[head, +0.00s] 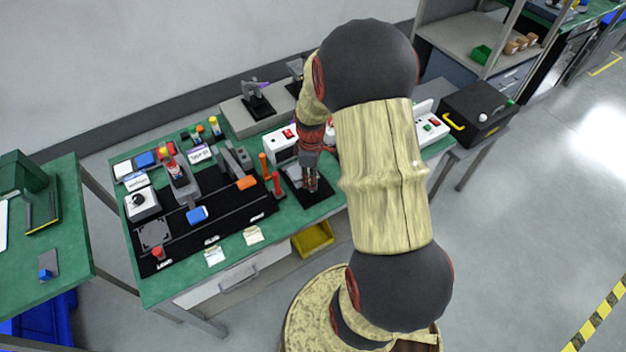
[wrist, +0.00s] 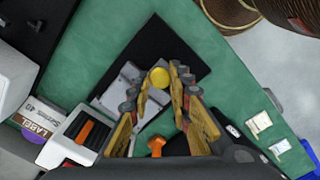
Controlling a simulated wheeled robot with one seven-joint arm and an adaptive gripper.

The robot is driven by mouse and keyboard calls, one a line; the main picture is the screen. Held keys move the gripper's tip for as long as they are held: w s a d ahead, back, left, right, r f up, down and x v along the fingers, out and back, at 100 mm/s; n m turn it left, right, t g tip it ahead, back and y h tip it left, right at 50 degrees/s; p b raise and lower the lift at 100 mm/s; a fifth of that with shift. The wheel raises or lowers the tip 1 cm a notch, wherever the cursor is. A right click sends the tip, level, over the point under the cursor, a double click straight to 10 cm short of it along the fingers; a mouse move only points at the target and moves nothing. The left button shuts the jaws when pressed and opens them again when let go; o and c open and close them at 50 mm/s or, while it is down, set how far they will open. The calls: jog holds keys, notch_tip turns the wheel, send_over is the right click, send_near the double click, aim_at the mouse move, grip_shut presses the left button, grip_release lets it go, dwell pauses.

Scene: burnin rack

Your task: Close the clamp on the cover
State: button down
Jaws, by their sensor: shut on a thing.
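My gripper (head: 311,186) reaches down over a black mat at the right part of the green bench. In the wrist view my gripper (wrist: 166,72) has its fingers on either side of a round yellow knob (wrist: 160,78) and is shut on it. The knob appears to be the end of the clamp's handle; its stem is hidden. Beneath it, a grey and white fixture (wrist: 122,82), apparently the cover with its clamp, lies on the black mat (wrist: 162,42). My fingers hide part of the fixture, and I cannot tell the clamp arm's position.
A white box with a red switch (head: 281,146) stands close behind my gripper. Orange and red upright posts (head: 277,184) stand just left of it. An orange handle (wrist: 156,145) shows below my fingers. Bare green bench (wrist: 222,75) lies right of the mat.

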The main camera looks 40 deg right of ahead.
jog(key=c, duration=1.9)
grip_release()
jog(key=shift+w+d, duration=0.1)
jog(key=shift+w, duration=0.25)
jog(key=shift+o, duration=1.4)
jog(key=shift+s, duration=0.1)
jog(key=shift+r, duration=0.1)
notch_tip(320, 180, up, 12)
